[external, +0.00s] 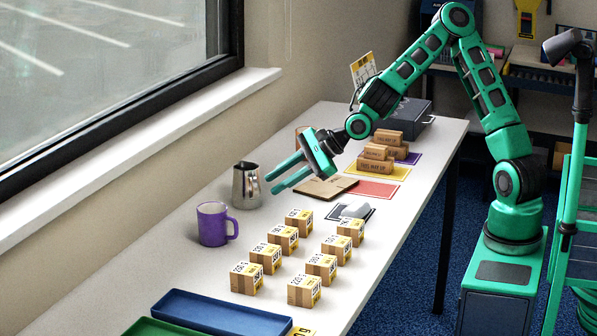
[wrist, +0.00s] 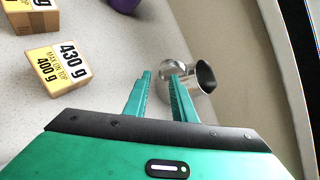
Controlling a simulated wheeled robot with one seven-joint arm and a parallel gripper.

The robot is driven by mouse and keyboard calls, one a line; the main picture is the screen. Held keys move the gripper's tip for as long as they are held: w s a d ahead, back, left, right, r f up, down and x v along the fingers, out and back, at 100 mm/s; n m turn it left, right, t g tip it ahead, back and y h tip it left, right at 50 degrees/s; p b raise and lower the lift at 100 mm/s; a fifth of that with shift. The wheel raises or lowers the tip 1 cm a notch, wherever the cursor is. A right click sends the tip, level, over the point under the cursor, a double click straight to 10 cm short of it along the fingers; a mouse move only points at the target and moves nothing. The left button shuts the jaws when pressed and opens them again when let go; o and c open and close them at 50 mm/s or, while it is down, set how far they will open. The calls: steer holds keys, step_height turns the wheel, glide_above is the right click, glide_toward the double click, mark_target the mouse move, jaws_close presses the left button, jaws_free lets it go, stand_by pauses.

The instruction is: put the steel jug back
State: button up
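The steel jug (external: 247,187) stands upright on the white table near the window-side edge, behind the purple mug. It also shows in the wrist view (wrist: 204,77), beyond the right finger, with its rounded handle near the fingertips. My gripper (external: 272,180) is open and empty, its fingers pointing toward the jug from the right in the external view. I cannot tell whether the right finger touches the handle.
A purple mug (external: 212,224) stands in front of the jug. Several small labelled cartons (external: 283,238) stand in two rows. A flat brown carton (external: 325,188) lies under my gripper beside a red mat (external: 372,190). A blue tray (external: 221,314) lies at the near end.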

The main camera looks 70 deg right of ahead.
steer(key=v, duration=0.6)
steer(key=shift+s, duration=0.2)
